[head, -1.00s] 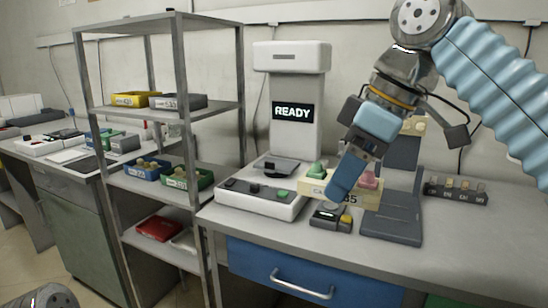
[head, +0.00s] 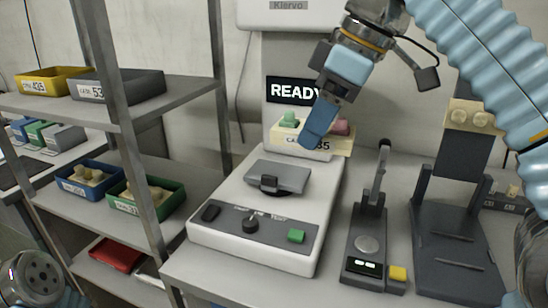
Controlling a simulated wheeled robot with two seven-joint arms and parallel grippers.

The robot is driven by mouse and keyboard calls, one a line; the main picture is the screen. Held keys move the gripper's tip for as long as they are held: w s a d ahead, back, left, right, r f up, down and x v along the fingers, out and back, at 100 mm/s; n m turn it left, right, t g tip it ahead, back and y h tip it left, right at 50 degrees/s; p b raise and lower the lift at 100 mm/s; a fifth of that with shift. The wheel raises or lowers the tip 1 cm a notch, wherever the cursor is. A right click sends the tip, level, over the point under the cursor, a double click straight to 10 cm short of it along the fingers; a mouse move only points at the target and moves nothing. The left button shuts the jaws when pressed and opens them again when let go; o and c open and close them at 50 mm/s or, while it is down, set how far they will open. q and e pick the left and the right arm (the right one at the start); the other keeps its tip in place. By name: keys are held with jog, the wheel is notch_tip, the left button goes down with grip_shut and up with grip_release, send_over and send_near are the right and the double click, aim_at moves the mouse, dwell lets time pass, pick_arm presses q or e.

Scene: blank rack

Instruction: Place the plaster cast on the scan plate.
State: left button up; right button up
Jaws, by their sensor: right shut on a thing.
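My right gripper (head: 317,132) is shut on a cream case tray (head: 338,146) and holds it up in front of the scanner's column. The tray carries a green cast piece (head: 289,120) and a pink cast piece (head: 341,127); its label is partly hidden by the finger. The scanner (head: 215,236) is white with a lit READY screen (head: 292,91). Its dark plate (head: 282,175), probably the scan plate, is bare and lies below and left of the tray. Part of my left arm shows at the lower left, but its jaws do not show.
A grey rack at left holds yellow (head: 52,79), dark grey (head: 118,86), blue (head: 88,180), green (head: 147,198) and red (head: 117,253) trays. A small device (head: 368,245) and a dark stand (head: 455,250) with cream casts (head: 471,117) are right of the scanner.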

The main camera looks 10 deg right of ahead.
send_near(275, 171)
jog(key=s+a+r, duration=0.2)
jog(key=s+r, duration=0.1)
jog(key=w+f, duration=0.2)
jog(key=f, duration=0.1)
jog(key=shift+w+d, duration=0.1)
jog(key=shift+w, duration=0.05)
jog(key=shift+w+f, duration=0.4)
jog(key=shift+f, duration=0.1)
jog(key=f, duration=0.1)
jog(key=w+f, duration=0.1)
jog(key=f, duration=0.1)
jog(key=shift+w+f, duration=0.15)
jog(key=shift+f, duration=0.55)
jog(key=shift+f, duration=0.2)
jog(key=o, duration=1)
